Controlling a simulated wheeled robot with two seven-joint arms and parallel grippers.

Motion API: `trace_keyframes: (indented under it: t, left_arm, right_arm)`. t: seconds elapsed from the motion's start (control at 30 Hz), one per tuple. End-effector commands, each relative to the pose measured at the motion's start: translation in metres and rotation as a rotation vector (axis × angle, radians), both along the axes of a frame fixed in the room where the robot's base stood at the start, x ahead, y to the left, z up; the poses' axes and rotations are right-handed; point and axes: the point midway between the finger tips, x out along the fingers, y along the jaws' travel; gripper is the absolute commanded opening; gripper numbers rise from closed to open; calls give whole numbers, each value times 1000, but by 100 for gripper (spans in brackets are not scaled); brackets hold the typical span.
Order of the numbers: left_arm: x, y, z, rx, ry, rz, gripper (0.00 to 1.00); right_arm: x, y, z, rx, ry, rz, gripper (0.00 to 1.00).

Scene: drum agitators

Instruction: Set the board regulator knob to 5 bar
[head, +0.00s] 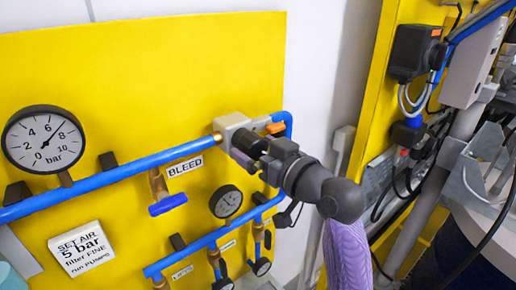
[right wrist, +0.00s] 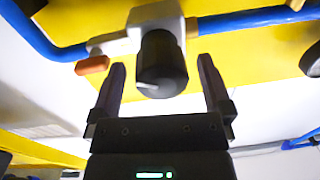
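The regulator is a grey body (head: 230,124) on the blue pipe, with a black round knob (head: 247,142) facing out. In the right wrist view the knob (right wrist: 162,62) stands between the two fingers of my right gripper (right wrist: 162,75), with a visible gap on each side. My right gripper (head: 245,150) is open around the knob and partly hides it in the head view. The large white gauge (head: 43,139), marked 0 to 10 bar, has its needle between 6 and 8. My left gripper is not in view.
A sign (head: 82,248) reads "SET AIR 5 bar, filter FINE, run PUMPS". A blue valve handle (head: 168,205) sits below the BLEED label (head: 185,167). An orange lever (head: 275,128) is right beside the regulator. A smaller gauge (head: 226,201) is below it.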

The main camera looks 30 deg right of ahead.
Motion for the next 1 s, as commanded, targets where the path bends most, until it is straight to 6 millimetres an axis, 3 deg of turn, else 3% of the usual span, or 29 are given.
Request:
trace_keyframes:
  t: [0.03,0.4,0.43,0.67,1.0]
  left_arm:
    - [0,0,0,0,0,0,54]
    - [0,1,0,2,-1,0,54]
    - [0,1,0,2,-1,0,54]
    - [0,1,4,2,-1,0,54]
    - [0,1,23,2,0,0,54]
  right_arm:
    - [0,0,0,0,0,0,92]
    - [0,0,0,0,0,0,13]
    - [0,0,0,0,0,0,10]
    - [0,0,1,31,3,0,10]
    - [0,0,2,238,20,0,10]
